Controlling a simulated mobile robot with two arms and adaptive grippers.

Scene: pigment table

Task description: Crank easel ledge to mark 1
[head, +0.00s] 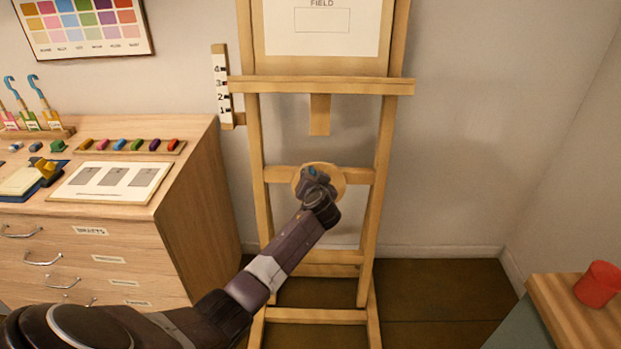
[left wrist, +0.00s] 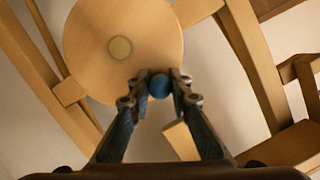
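The wooden easel (head: 255,150) stands against the wall with its ledge (head: 320,87) level with about mark 3 on the white scale (head: 220,72), which reads 1 to 4 from bottom to top. A round wooden crank disc (head: 339,180) sits on the lower crossbar; it also shows in the left wrist view (left wrist: 85,40) with a pale hub. My left gripper (head: 314,174) is in front of the disc. In the left wrist view its fingertips (left wrist: 159,84) close on both sides of the blue crank knob (left wrist: 159,87), near the disc's rim. My right gripper is out of view.
A wooden drawer cabinet (head: 205,190) with pigment sticks and cards stands left of the easel. A red cup (head: 598,284) sits on a wooden top (head: 560,300) at lower right. A board with a sheet (head: 322,45) rests above the ledge. Floor right of the easel is clear.

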